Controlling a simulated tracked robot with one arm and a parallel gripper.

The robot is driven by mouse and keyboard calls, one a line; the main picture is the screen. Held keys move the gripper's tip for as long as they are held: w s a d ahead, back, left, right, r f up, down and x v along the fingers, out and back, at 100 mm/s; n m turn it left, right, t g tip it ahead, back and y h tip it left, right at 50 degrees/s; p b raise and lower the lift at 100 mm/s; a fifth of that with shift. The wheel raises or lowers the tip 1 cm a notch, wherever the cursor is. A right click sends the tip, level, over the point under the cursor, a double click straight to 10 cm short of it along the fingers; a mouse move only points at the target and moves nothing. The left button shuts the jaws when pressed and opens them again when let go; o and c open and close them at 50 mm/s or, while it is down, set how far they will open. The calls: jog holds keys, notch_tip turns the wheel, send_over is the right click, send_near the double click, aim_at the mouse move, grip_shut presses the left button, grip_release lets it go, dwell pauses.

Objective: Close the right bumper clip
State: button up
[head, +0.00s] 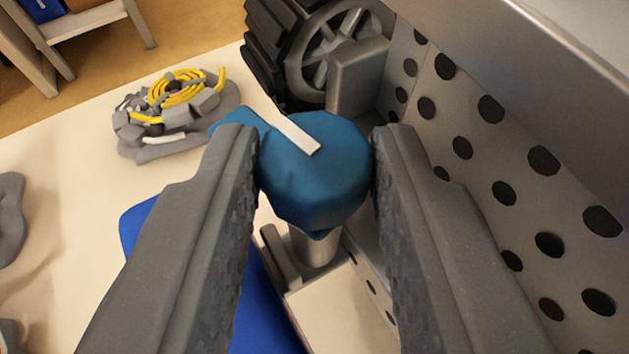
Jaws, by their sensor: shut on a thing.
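A blue clip knob (318,180) with a white stripe along its top is in the middle of the head view. My gripper (315,170) has one finger on each side of it and is shut on it. A blue arm of the knob reaches to the upper left behind the left finger. Below the knob a short metal post (316,249) stands beside a pale block. The perforated grey panel (480,150) runs along the right side. Whether the clip is latched cannot be told, as the fingers and knob hide part of it.
A black wheel with a grey hub (335,55) is at the top, close behind the knob. A pile of grey parts with yellow cable (175,112) lies on the pale table (60,150) at left. A blue flat object (262,315) lies under the left finger. A shelf (90,20) stands beyond.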

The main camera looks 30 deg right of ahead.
jog(key=o, duration=1)
jog(key=shift+s, duration=0.1)
jog(key=p+v, duration=0.2)
jog(key=v, duration=1.1)
jog(key=shift+s+a, duration=0.25)
jog(key=shift+c, duration=0.2)
